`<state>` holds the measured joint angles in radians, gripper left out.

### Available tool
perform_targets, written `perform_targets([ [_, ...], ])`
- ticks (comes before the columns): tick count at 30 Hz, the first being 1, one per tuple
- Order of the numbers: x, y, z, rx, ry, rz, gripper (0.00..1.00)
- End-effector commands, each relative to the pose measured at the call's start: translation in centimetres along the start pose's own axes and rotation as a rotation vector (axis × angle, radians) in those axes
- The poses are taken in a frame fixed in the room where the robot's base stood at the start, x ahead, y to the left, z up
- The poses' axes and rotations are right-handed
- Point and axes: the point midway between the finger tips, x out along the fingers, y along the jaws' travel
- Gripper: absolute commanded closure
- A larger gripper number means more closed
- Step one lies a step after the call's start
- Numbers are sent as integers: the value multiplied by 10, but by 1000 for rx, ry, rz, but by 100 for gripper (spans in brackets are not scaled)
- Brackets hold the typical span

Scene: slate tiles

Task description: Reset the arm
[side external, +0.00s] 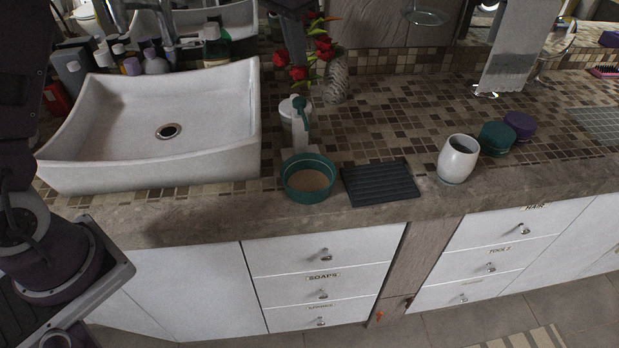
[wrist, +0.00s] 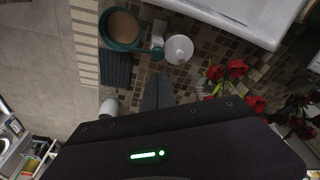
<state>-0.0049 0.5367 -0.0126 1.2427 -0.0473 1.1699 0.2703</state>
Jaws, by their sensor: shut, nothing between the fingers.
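My gripper shows in the wrist view as a dark housing with green lights and narrow dark fingers (wrist: 157,93) pressed together. It is shut and empty, above the counter. In the side external view my arm's base and lower links stand at the left edge. A dark part at the top edge looks like the end of my arm, but its fingers cannot be made out there.
A white basin (side external: 90,135) fills the counter's left. A teal bowl (side external: 307,194), dark ridged tray (side external: 380,184), white cup (side external: 458,160), soap dispenser (side external: 288,122) and red flowers (side external: 323,48) stand nearby. The tiled counter's right half has free room.

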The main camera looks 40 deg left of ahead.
Motion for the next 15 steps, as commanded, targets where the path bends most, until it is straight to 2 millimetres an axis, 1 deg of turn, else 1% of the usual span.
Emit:
perform_targets([
  [6,-1,0,1,-1,1,0,100],
  [8,-10,2,6,-6,11,-4,100],
  [10,-32,7,24,-22,32,-14,100],
  [11,-46,10,36,-33,46,-20,100],
  [12,-64,16,57,-50,67,-29,100],
  [14,-87,25,95,-80,101,-43,100],
  [15,-99,32,123,-101,125,-51,100],
])
